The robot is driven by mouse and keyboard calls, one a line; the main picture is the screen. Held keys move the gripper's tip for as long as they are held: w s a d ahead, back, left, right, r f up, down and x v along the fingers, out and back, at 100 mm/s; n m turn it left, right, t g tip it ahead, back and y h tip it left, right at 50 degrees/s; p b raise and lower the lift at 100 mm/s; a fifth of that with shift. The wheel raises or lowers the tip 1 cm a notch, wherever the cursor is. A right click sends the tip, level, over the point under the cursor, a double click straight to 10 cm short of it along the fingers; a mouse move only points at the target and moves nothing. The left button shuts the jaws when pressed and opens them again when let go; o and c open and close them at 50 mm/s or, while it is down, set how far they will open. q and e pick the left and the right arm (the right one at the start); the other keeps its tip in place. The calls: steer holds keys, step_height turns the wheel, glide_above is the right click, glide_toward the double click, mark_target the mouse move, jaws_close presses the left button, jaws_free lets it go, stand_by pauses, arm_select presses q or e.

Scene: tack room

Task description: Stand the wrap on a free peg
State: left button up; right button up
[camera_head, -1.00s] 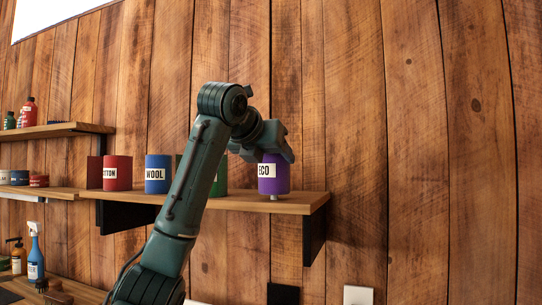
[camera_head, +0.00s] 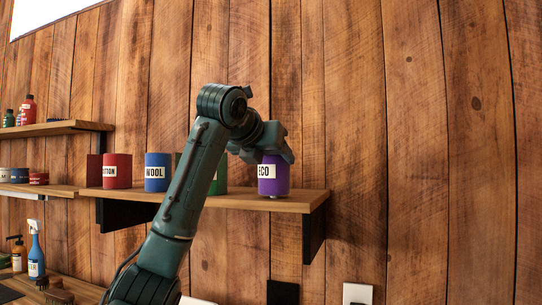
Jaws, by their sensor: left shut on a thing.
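The purple wrap (camera_head: 274,178), labelled "ECO", is upright at the right end of the wooden shelf (camera_head: 305,200). A short piece of a light peg (camera_head: 274,196) shows just under it. My left gripper (camera_head: 275,156) is shut on the wrap from above and behind; its fingertips are partly hidden. On the same shelf stand a red wrap (camera_head: 117,171), a blue wrap (camera_head: 158,173) labelled "WOOL", and a green wrap (camera_head: 221,178) mostly hidden by my left arm. My right gripper is not in view.
A dark red block (camera_head: 94,169) stands left of the red wrap. An upper shelf (camera_head: 60,128) at the left holds bottles. Below are a blue spray bottle (camera_head: 36,255), an amber pump bottle (camera_head: 18,254) and brushes (camera_head: 58,292).

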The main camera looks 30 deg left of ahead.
arm_select(q)
steer(key=shift+f, duration=0.35)
steer(key=o, duration=0.8)
steer(key=shift+c, duration=0.2)
steer(key=shift+s, duration=0.1)
steer(key=p+v, duration=0.1)
steer(key=v, duration=1)
stand_by(0.4)
